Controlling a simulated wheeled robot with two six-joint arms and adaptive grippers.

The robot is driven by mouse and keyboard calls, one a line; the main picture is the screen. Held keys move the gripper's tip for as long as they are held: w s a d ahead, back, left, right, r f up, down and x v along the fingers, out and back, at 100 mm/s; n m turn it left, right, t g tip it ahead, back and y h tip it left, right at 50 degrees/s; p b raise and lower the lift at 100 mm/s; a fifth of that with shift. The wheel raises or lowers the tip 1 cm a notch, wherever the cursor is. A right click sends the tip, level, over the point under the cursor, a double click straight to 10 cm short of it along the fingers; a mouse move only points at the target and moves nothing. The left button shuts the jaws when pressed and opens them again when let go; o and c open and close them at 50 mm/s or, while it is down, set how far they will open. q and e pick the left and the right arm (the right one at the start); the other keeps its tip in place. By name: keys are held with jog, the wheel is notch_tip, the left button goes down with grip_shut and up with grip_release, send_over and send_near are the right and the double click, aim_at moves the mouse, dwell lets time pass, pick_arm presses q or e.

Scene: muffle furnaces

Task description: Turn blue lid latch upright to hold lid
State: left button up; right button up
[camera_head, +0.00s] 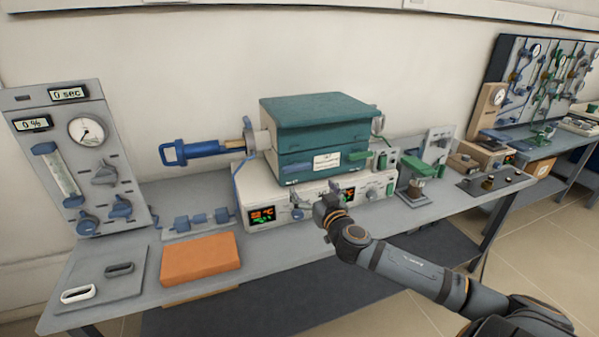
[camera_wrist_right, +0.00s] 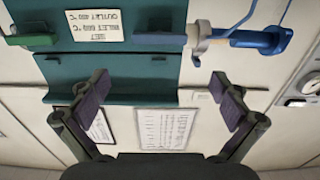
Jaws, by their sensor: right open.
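The teal furnace (camera_head: 315,125) stands on a white control base on the bench, and its upper teal part looks down on the lower part. I cannot tell surely whether this piece is the lid latch. The wrist view, upside down, shows the teal body (camera_wrist_right: 110,68) and the blue handle (camera_wrist_right: 262,39). My right gripper (camera_wrist_right: 165,85) is open and empty, its fingers apart. In the head view, my right gripper (camera_head: 328,203) is before the control base. My left gripper is out of view.
The control base (camera_head: 375,186) has lit displays. A gauge panel (camera_head: 82,155) stands at the left, with an orange block (camera_head: 200,258) and a grey plate (camera_head: 100,278) in front. A green-topped device (camera_head: 418,180) stands right of the furnace. The front bench strip beside the orange block is clear.

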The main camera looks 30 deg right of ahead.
aim_at(298, 168)
jog(key=p+x, duration=0.1)
jog(key=x, duration=0.8)
jog(key=shift+w+d, duration=0.15)
jog(key=shift+w, duration=0.1)
jog(key=shift+w+d+f, duration=0.1)
jog(key=shift+w, duration=0.35)
jog(key=c, duration=0.9)
